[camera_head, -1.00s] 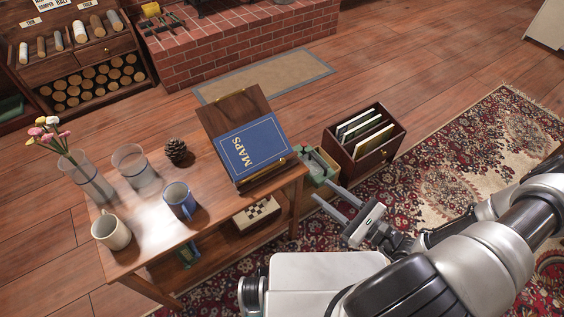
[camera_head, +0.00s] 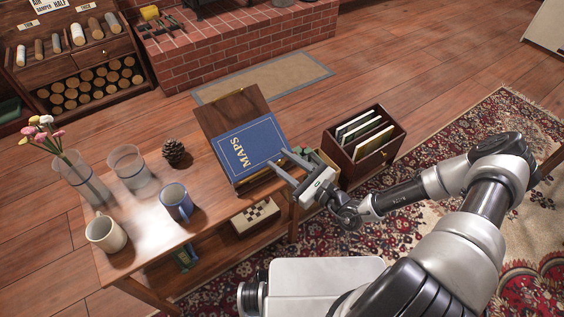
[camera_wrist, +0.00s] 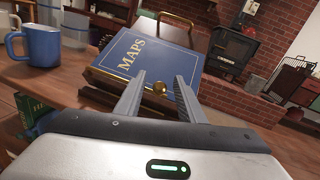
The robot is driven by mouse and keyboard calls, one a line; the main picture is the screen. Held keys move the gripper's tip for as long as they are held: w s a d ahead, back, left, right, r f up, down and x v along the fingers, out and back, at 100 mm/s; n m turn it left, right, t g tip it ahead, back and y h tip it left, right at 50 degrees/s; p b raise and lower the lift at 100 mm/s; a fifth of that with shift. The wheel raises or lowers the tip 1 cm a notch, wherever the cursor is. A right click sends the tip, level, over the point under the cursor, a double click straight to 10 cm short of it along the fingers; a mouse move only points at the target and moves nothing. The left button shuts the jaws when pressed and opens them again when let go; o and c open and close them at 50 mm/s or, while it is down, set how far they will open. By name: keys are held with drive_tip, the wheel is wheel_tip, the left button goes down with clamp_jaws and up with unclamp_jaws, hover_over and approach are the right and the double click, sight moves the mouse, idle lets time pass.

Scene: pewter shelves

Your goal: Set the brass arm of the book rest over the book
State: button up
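The blue book (camera_head: 249,147) titled MAPS leans on the wooden book rest (camera_head: 228,110) on the table; its cover also shows in the wrist view (camera_wrist: 150,55). In the wrist view a round brass knob (camera_wrist: 160,88) sits at the book's lower right corner, and a thin brass bar (camera_wrist: 178,18) shows behind the book's top edge. I cannot tell whether knob and bar are one piece. My gripper (camera_head: 278,160) is open at the rest's lower right corner. In the wrist view its fingers point toward the knob, which appears between their tips; contact is not visible.
The table (camera_head: 146,235) also holds a blue mug (camera_head: 176,203), a cream mug (camera_head: 105,234), a glass (camera_head: 129,166), a flower vase (camera_head: 80,178) and a pinecone (camera_head: 173,152). A wooden file box (camera_head: 367,157) stands close right of my gripper.

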drive_tip(key=shift+w+a, duration=0.15)
clamp_jaws()
drive_tip(key=shift+r, duration=0.1)
